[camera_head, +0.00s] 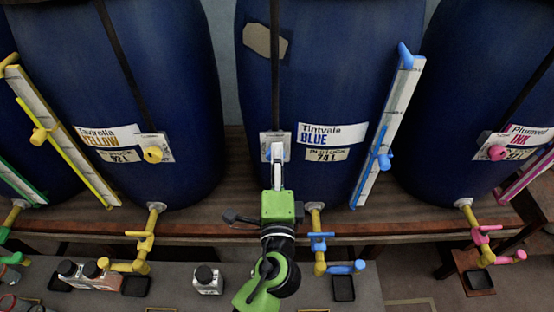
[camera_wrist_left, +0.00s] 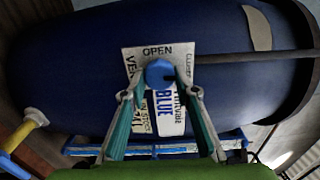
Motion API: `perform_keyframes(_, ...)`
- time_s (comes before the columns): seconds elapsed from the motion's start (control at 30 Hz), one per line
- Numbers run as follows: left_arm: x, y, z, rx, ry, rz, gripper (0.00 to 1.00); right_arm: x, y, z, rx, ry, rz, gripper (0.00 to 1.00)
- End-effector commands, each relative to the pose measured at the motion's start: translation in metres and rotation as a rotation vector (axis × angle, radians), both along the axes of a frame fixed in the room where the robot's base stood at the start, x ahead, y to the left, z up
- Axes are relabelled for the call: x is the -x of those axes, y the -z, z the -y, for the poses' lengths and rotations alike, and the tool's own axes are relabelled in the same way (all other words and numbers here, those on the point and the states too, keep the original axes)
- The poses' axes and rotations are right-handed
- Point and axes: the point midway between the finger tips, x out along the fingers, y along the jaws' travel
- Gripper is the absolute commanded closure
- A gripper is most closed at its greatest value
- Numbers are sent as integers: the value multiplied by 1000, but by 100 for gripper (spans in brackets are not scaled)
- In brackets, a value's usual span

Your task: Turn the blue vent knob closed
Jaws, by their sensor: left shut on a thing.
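The blue vent knob (camera_wrist_left: 160,73) sits on a white plate at the front of the blue-labelled vat. In the left wrist view the plate reads OPEN at the top, with partly covered lettering down both sides. A small dark mark shows on the right part of the knob. My left gripper (camera_wrist_left: 160,94) has one finger on each side of the knob and is shut on it. In the head view my left gripper (camera_head: 277,152) covers the knob, and the plate (camera_head: 266,144) shows around it. My right gripper is not in view.
The Tintvale BLUE vat (camera_head: 330,85) stands between a yellow-labelled vat (camera_head: 150,70) and a pink-labelled vat (camera_head: 480,90). A sloping gauge with blue parts (camera_head: 392,130) is right of my gripper. A blue tap (camera_head: 319,240) and a small bottle (camera_head: 207,280) are below.

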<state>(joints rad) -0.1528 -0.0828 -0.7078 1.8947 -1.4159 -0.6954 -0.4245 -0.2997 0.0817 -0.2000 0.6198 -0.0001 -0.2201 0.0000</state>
Motion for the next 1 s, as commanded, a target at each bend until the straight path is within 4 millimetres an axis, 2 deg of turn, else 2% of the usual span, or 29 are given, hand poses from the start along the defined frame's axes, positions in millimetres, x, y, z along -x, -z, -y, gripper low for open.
perform_keyframes(0.13,-1,-3,-1,-3,-2,6,93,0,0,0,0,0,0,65)
perform_keyframes(0.17,-1,-3,-1,-3,-2,6,69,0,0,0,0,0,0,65)
perform_keyframes(0.2,-1,-3,-1,-3,-2,6,59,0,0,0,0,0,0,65)
perform_keyframes(0.23,-1,-3,-1,-2,-2,5,55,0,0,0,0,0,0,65)
perform_keyframes(0.57,1,-1,0,-1,-1,2,55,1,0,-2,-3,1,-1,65)
perform_keyframes(0.67,7,0,0,0,0,0,55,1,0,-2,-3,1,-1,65)
perform_keyframes(0.77,22,1,0,-1,1,-2,55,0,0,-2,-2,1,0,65)
perform_keyframes(1.0,74,1,0,-3,1,-2,55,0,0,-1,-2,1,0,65)
